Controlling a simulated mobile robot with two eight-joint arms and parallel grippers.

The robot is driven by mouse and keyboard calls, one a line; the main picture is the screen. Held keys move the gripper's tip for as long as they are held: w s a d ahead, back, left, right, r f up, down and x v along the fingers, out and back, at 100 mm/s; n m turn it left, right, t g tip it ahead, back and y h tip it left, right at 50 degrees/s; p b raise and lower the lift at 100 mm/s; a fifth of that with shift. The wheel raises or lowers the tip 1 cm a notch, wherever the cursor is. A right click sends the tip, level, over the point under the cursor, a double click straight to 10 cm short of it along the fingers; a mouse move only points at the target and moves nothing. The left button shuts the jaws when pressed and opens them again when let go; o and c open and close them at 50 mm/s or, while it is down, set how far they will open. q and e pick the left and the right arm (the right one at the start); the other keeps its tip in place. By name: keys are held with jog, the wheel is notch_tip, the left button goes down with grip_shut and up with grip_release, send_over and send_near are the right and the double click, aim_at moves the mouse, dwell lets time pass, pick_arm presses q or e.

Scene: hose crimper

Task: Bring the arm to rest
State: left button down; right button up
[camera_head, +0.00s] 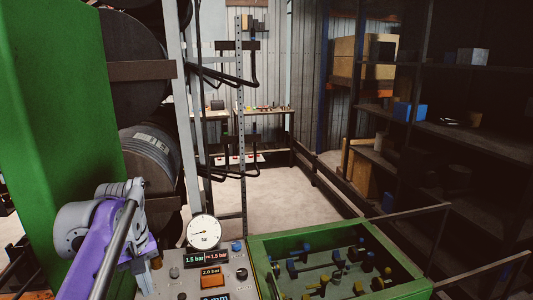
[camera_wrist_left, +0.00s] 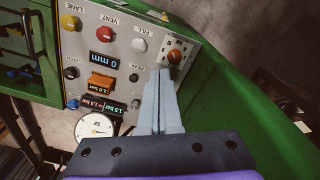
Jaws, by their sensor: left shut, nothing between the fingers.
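My left arm (camera_head: 97,240), purple and grey, comes in at the lower left of the head view, in front of the control panel (camera_head: 180,285). My left gripper (camera_wrist_left: 163,73) shows in the wrist view, its two grey fingers together with nothing between them. The fingertips appear just below an orange-red knob (camera_wrist_left: 174,56) on a small white plate of the panel. I cannot tell whether they touch it. The panel also shows in the wrist view (camera_wrist_left: 130,60), with an orange switch (camera_wrist_left: 102,82), coloured buttons and a "0 mm" display. My right gripper is out of view.
A round gauge (camera_head: 205,232) stands on the panel. A green column (camera_head: 50,110) and black hose reels (camera_head: 150,155) stand at the left, dark shelves (camera_head: 470,140) at the right. Floor (camera_head: 285,200) beyond is clear.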

pick_arm(q)
jog(key=s+d+f+m+t, duration=0.2)
jog(key=s+d+f+m, duration=0.2)
jog(key=s+f, duration=0.5)
jog(key=s+d+f+m+t, duration=0.3)
jog(key=s+d+f, duration=0.1)
jog(key=s+f, duration=0.5)
notch_tip(320, 180, down, 2)
jog(key=shift+d+f+m, duration=0.15)
jog(key=shift+d+m, duration=0.05)
jog(key=shift+m, duration=0.2)
